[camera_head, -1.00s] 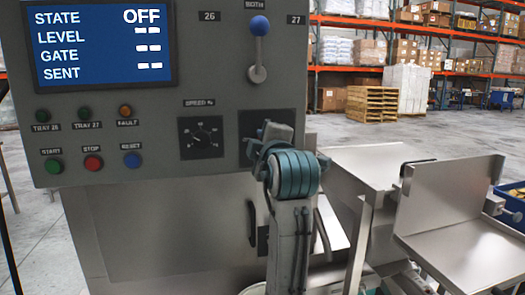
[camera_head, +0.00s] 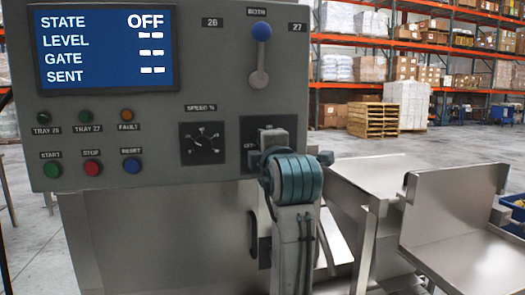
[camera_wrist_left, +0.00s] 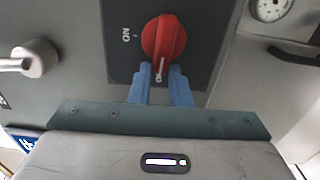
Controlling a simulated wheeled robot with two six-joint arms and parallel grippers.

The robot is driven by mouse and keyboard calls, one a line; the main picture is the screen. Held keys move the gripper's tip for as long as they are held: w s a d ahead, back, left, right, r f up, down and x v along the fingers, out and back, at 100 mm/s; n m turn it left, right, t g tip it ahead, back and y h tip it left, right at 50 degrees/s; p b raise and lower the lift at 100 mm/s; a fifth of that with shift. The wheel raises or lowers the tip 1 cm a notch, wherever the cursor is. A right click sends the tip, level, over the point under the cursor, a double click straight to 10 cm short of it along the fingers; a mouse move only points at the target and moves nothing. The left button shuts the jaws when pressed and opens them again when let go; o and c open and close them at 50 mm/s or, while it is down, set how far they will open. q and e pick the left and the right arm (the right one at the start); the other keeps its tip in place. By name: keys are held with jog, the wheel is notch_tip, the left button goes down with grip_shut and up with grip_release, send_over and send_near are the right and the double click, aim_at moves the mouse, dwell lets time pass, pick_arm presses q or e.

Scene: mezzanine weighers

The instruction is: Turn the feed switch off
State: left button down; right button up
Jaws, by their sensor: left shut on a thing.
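The feed switch is a red rotary knob (camera_wrist_left: 164,38) on a dark plate in the left wrist view, with an ON label at its left. A pale mark shows at its lower end, between my fingers. My left gripper (camera_wrist_left: 161,69) has its blue fingers shut on the lower part of the knob. In the head view the switch plate (camera_head: 288,124) shows an OFF label on its left; my left wrist hides the knob and fingertips. The screen (camera_head: 103,48) reads STATE OFF. My right gripper is out of view.
The panel also carries a blue-tipped lever (camera_head: 260,55), a speed dial (camera_head: 204,143) and START, STOP (camera_head: 92,168) and RESET buttons. Metal trays (camera_head: 465,225) stand close on the right. Open floor and pallet racks lie beyond.

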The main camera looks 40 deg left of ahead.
pick_arm(q)
jog(key=shift+r, duration=0.15)
jog(key=c, duration=1.4)
grip_release()
jog(key=shift+w, duration=0.2)
jog(key=shift+o, duration=0.2)
jog(key=b+v, duration=1)
jog(key=b, duration=0.5)
jog(key=shift+s+d+f, duration=0.2)
jog(key=shift+f, duration=0.05)
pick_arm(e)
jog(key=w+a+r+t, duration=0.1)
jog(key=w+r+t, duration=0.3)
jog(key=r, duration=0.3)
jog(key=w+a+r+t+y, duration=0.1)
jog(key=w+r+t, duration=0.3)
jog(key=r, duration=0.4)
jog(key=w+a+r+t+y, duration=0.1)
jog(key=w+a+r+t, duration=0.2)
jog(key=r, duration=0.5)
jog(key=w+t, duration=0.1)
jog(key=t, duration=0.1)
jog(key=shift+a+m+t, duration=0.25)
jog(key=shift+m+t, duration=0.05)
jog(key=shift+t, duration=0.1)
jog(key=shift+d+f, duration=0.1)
